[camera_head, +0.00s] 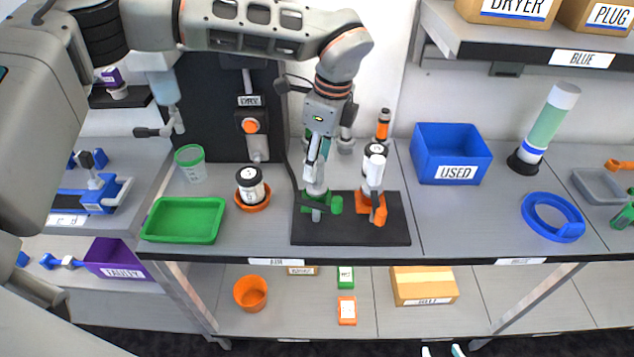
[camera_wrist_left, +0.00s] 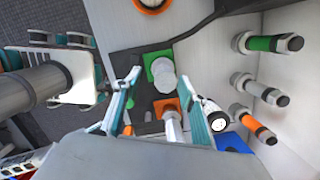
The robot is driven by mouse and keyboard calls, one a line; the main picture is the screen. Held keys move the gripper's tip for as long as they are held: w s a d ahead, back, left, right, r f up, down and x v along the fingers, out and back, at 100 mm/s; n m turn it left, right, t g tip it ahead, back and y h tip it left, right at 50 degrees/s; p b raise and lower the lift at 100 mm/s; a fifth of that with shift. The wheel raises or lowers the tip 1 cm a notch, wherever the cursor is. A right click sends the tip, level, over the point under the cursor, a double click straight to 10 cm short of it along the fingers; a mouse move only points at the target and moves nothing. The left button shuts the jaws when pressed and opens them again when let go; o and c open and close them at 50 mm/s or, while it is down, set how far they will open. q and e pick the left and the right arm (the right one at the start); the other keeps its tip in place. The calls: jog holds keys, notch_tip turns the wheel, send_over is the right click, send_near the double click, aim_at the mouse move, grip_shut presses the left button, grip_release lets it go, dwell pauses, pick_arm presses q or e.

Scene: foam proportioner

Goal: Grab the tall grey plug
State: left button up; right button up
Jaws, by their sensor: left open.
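A grey plug with a black tip (camera_wrist_left: 262,88) stands in the middle of a row of three at the back, between a green-ringed plug (camera_wrist_left: 274,43) and an orange-ringed plug (camera_wrist_left: 254,125). In the head view the grey plug (camera_head: 346,141) is partly hidden by my left gripper. My left gripper (camera_head: 317,172) points down over the green valve fitting (camera_head: 321,204). In the left wrist view its open fingers (camera_wrist_left: 160,84) stand either side of the fitting's pale top; contact cannot be told. My right gripper's tips (camera_head: 441,350) show apart at the bottom edge.
An orange fitting with a white-and-black canister (camera_head: 375,163) stands on the black mat (camera_head: 350,236) beside the green one. A black-capped jar (camera_head: 251,187), a green tray (camera_head: 183,220) and a blue USED bin (camera_head: 451,153) stand nearby. The table right of the mat's front is clear.

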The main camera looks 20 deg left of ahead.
aim_at(317, 179)
pick_arm(q)
jog(key=f, duration=0.2)
jog(key=a+f+p, duration=0.1)
jog(key=w+f, duration=0.1)
jog(key=f, duration=0.1)
jog(key=shift+a+f, duration=0.15)
jog(key=shift+f, duration=0.2)
grip_shut()
